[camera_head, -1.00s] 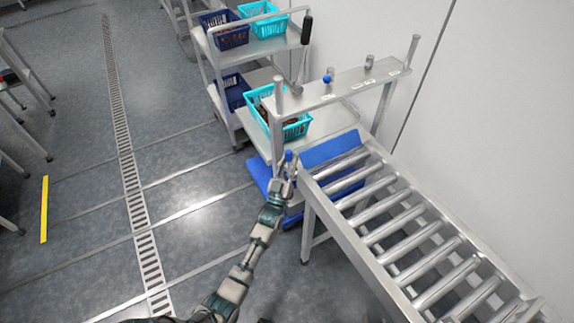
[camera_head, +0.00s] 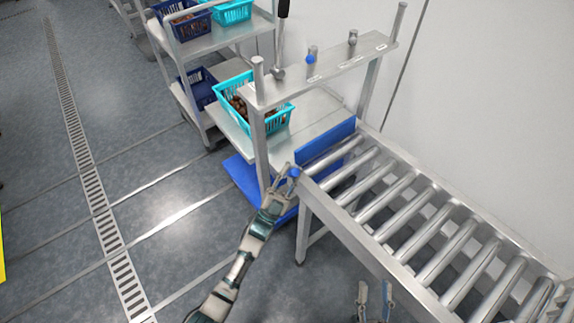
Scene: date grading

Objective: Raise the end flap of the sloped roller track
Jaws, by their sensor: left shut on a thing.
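The sloped roller track (camera_head: 345,215) runs from the centre down to the lower right. Its end flap (camera_head: 328,147), a blue panel, stands across the track's far end, beyond the first roller. A blue knob (camera_head: 294,172) sits at the flap's left end, by the side rail. My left gripper (camera_head: 284,180) is shut on the blue knob, with its fingers partly hiding it. My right gripper (camera_head: 374,297) shows at the bottom edge, below the track's left rail. Its two fingers are apart and nothing is between them.
A metal frame with a shelf (camera_head: 325,70) stands over the track's end. Behind it, a turquoise basket (camera_head: 283,116) of dates rests on a metal table (camera_head: 318,108). A trolley (camera_head: 225,42) with baskets stands at the back. The floor at left is clear.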

